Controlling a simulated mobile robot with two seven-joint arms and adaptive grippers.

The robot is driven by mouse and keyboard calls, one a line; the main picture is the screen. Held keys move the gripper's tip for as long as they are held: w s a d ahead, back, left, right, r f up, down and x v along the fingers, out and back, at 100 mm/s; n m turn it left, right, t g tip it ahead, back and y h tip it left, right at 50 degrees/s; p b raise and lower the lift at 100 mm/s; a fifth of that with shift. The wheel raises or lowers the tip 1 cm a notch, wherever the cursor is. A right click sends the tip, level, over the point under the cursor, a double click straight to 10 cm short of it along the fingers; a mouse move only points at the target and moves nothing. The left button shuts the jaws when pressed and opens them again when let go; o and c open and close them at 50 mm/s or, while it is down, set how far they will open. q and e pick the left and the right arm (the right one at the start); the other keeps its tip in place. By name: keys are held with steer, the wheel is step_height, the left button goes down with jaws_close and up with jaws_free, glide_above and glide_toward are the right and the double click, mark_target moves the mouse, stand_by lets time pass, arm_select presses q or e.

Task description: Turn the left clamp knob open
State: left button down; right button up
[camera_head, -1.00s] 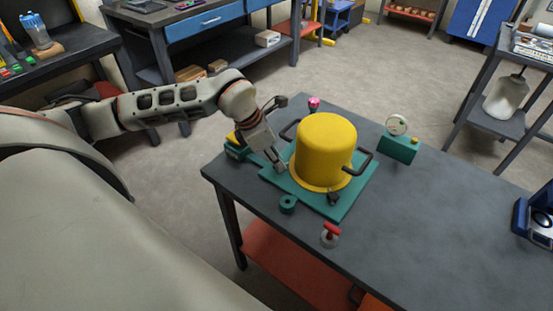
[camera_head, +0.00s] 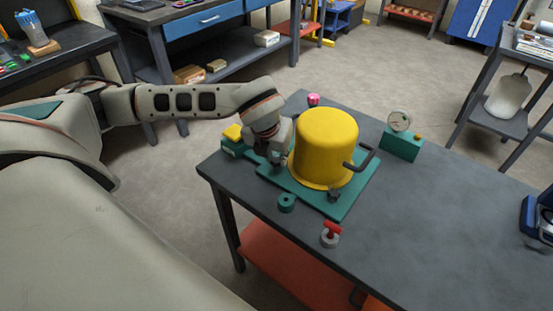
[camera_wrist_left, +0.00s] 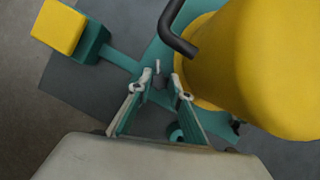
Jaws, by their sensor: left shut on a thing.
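A yellow cylindrical cover (camera_head: 325,145) with dark side handles stands on a teal base plate (camera_head: 345,207) on the workbench. My left gripper (camera_head: 275,158) is at the plate's left side, beside the cover. In the left wrist view my left gripper (camera_wrist_left: 162,90) has its two fingers around a small dark clamp knob (camera_wrist_left: 159,82), shut on it. In the head view this knob is hidden by the hand. Another dark clamp knob (camera_head: 334,195) shows at the cover's front right. My right gripper is not in view.
A yellow-topped teal block (camera_head: 233,134) sits left of the hand. A teal ring (camera_head: 287,202) and a red-handled valve (camera_head: 331,234) are at the front edge. A gauge on a teal block (camera_head: 401,135) stands behind right. The bench's right half (camera_head: 440,220) is mostly clear.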

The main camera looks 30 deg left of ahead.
arm_select(q)
steer(key=shift+n+b, duration=0.3)
steer(key=shift+n, duration=0.3)
steer(key=shift+n+y, duration=0.3)
steer(key=shift+n, duration=0.2)
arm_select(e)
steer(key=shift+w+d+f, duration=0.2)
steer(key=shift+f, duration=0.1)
arm_select(q)
steer(key=shift+b, duration=0.3)
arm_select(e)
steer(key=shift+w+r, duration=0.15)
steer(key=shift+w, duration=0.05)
arm_select(q)
steer(key=c, duration=1.8)
jaws_free()
steer(key=shift+c, duration=0.2)
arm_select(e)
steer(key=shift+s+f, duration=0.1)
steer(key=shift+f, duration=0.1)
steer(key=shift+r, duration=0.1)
